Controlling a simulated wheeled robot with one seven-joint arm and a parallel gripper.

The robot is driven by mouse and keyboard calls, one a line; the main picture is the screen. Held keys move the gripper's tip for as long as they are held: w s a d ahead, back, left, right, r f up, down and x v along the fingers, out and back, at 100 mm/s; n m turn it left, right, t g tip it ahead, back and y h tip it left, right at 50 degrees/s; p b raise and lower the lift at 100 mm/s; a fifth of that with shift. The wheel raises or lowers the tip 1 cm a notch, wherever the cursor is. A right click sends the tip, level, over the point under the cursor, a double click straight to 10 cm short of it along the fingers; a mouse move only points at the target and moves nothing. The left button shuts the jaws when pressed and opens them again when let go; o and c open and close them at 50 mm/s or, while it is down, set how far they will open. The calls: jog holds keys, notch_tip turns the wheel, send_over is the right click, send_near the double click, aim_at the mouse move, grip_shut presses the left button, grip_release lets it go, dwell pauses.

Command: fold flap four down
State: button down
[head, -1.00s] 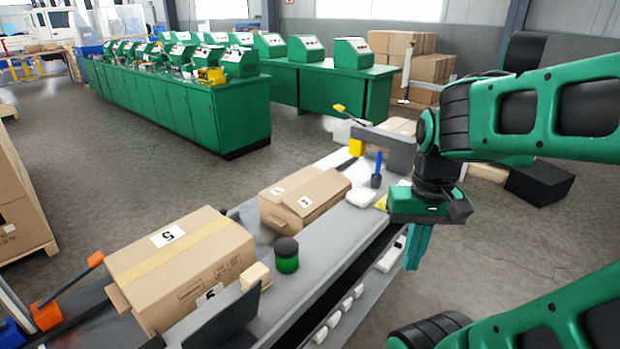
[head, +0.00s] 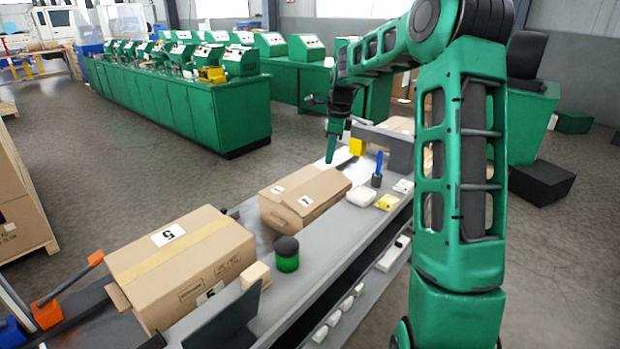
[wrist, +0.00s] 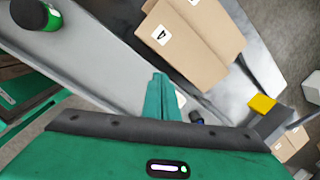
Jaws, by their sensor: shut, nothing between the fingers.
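A small brown carton (head: 273,214) sits on the grey conveyor bench, mid-picture in the head view. Its flap with the label 4 (head: 325,191) stands out slanted on the right side of the top. A second labelled panel (head: 290,178) lies to its left. In the wrist view the flap with label 4 (wrist: 181,58) shows at the upper middle. My gripper (head: 330,158) is above and beyond the carton, fingers pointing down, shut and empty. Its green fingers also show in the wrist view (wrist: 158,84), apart from the carton in the picture. The carton's far side is hidden.
A taped carton labelled 5 (head: 182,265) stands nearer on the left. A green-and-black cylinder (head: 287,256) is near the small carton. A blue-handled tool (head: 377,168), a white block (head: 362,194) and a grey frame (head: 390,146) stand to the right.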

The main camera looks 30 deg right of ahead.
jog(key=w+d+f+m+t+y, duration=0.1)
jog(key=w+d+f+m+t, duration=0.2)
jog(key=w+m, duration=0.45)
jog(key=n+g, duration=0.1)
send_near(308, 182)
jog(key=shift+y, duration=0.3)
jog(key=x, duration=0.5)
jog(key=shift+w+d+f, duration=0.15)
jog(key=shift+d+f, duration=0.05)
jog(key=shift+d, duration=0.1)
jog(key=shift+w+f, duration=0.1)
jog(key=shift+f, duration=0.05)
jog(key=shift+w+x, duration=0.2)
jog(key=shift+x, duration=1.35)
jog(key=shift+a+r, duration=0.1)
jog(key=shift+r, duration=0.9)
